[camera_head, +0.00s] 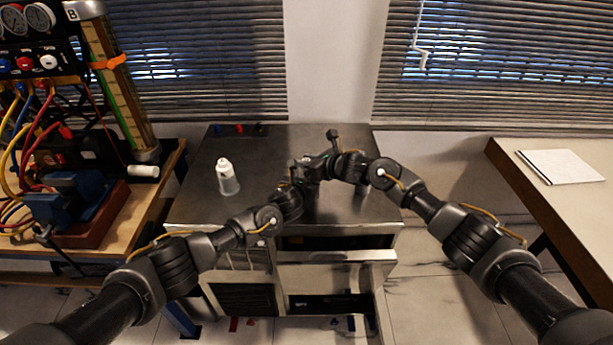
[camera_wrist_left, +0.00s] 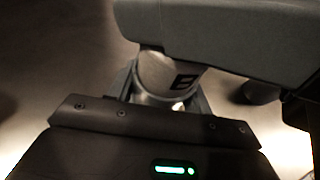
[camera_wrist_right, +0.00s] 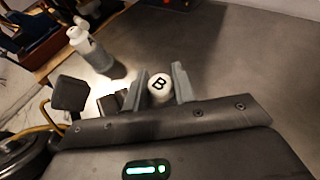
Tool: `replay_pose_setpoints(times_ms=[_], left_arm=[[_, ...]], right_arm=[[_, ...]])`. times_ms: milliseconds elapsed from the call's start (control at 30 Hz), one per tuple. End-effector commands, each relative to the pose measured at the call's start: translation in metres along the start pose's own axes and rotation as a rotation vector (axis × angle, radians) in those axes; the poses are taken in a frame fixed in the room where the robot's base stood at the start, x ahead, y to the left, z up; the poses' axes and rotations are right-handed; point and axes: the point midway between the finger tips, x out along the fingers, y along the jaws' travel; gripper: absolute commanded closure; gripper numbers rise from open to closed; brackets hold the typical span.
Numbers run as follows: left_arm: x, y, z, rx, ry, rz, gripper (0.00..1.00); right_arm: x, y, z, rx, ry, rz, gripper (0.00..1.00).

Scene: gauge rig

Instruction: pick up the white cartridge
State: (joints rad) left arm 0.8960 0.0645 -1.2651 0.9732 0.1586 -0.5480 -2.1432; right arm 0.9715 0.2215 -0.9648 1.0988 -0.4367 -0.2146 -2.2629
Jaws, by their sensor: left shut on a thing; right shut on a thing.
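A white cartridge (camera_wrist_right: 159,85) marked B is between the fingers of my right gripper (camera_wrist_right: 161,84) in the right wrist view. In the left wrist view the same cartridge (camera_wrist_left: 168,72) shows its side and a B, between the fingers of my left gripper (camera_wrist_left: 165,92). Both grippers are shut on it, close together above the metal cabinet. In the head view my left gripper (camera_head: 303,172) and right gripper (camera_head: 328,164) meet, and the cartridge is mostly hidden there. Another white cylinder (camera_head: 143,170) lies on the left bench below the clear tube.
A white bottle (camera_head: 228,178) stands on the cabinet top (camera_head: 270,150), left of my grippers. A drawer (camera_head: 335,258) is open at the front. The gauge rig (camera_head: 40,60) with hoses is at left. A notepad (camera_head: 562,166) lies on the right table.

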Motion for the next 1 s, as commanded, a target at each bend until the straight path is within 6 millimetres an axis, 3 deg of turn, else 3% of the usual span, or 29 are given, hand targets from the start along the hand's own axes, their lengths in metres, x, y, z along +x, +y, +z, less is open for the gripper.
replay_pose_setpoints(times_ms=[367, 733, 1000], left_arm=[[0.0, 0.0, 0.0, 0.0, 0.0, 0.0, 0.72], [0.0, 0.001, 0.0, 0.0, 0.0, 0.001, 0.72], [0.0, 0.0, 0.0, 0.0, 0.0, 0.001, 0.72]], right_arm=[[-0.002, -0.001, 0.003, -0.001, 0.003, -0.001, 1.0], [-0.028, -0.001, 0.067, -0.004, -0.001, -0.001, 1.0], [-0.038, 0.0, 0.09, -0.001, 0.002, -0.001, 1.0]])
